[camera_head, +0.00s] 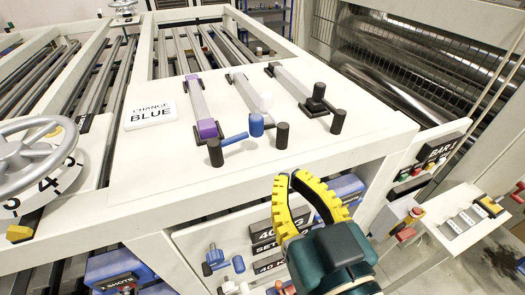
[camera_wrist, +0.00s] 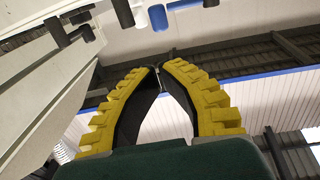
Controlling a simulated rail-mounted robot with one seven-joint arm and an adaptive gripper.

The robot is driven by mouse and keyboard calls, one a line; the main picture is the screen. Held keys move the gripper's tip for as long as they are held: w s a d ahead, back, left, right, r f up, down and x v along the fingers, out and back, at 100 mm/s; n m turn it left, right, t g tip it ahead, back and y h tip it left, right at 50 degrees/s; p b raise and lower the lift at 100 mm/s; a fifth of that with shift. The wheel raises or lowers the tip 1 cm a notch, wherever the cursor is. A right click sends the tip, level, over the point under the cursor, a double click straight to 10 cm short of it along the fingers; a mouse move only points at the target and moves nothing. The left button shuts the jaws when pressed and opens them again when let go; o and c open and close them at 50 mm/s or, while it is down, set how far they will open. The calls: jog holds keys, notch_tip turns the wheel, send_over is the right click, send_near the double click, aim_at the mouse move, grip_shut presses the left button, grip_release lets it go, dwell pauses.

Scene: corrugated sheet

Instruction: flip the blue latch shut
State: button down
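The blue latch (camera_head: 236,139) is on the white panel in the head view, a thin blue rod with a blue knob (camera_head: 256,125) at its right end. A black post (camera_head: 215,152) stands at its left end. My gripper (camera_head: 289,177) has yellow-backed black fingers, with tips together and nothing between them. It is below and right of the latch in the picture, apart from it, in front of the panel's front edge. In the wrist view my gripper (camera_wrist: 159,70) points up the picture. A blue knob (camera_wrist: 158,17) and part of a blue rod (camera_wrist: 184,5) show at the top edge.
A "CHANGE BLUE" sign (camera_head: 152,112) lies left. Lower down, another blue knob (camera_head: 238,264) shows.

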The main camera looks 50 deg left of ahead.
jog(key=shift+w+d+f, duration=0.1)
jog(key=shift+f, duration=0.4)
jog(key=p, duration=0.6)
send_near(261, 124)
jog(key=x, duration=0.8)
jog(key=shift+r, duration=0.15)
jog(key=shift+w+a+b, duration=0.1)
jog(key=shift+a+b, duration=0.1)
jog(key=shift+b, duration=0.2)
